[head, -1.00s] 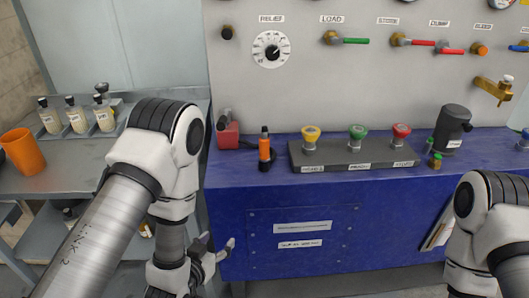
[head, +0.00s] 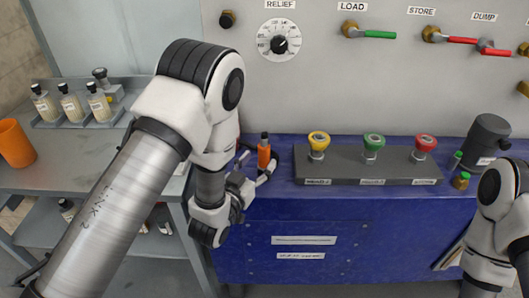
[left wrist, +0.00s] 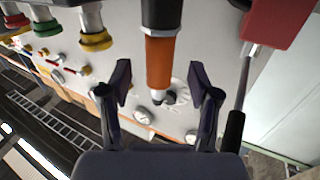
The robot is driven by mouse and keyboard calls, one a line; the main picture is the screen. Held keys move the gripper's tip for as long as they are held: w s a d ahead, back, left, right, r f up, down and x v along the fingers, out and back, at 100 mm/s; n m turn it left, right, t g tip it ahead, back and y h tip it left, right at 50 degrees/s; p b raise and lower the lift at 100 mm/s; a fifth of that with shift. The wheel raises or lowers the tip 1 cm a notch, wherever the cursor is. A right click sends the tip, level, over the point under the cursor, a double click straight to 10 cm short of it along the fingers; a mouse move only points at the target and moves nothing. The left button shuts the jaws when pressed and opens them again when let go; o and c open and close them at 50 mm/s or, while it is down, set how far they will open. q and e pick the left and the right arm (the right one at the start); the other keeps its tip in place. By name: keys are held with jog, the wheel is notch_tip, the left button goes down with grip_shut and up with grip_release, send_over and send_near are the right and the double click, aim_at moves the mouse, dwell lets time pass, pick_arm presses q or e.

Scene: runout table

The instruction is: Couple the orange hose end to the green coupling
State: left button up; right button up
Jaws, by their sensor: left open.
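The orange hose end (head: 264,153), with a black top, stands upright at the left of the blue table's top. The green coupling (head: 374,143) is the middle one of three on a dark grey block, between a yellow and a red one. My left gripper (head: 257,166) is open at the near side of the hose end. In the left wrist view its fingers (left wrist: 161,80) stand on either side of the orange hose end (left wrist: 159,62), with gaps on both sides. The green coupling (left wrist: 46,27) shows there at upper left. My right gripper is out of view.
The yellow coupling (head: 318,143) and red coupling (head: 425,145) flank the green one. A red object (left wrist: 277,22) is close beside the left gripper. A dark grey cylinder (head: 487,138) stands at the right. The panel with its valves rises behind the blue table (head: 350,215).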

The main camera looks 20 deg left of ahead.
aim_at(261, 159)
pick_arm(q)
jog(key=w, duration=0.4)
jog(key=shift+d+f, duration=0.25)
jog(key=shift+d, duration=0.1)
jog(key=shift+s, duration=0.2)
jog(key=shift+s+r, duration=0.1)
jog(key=shift+c, duration=1.1)
grip_shut()
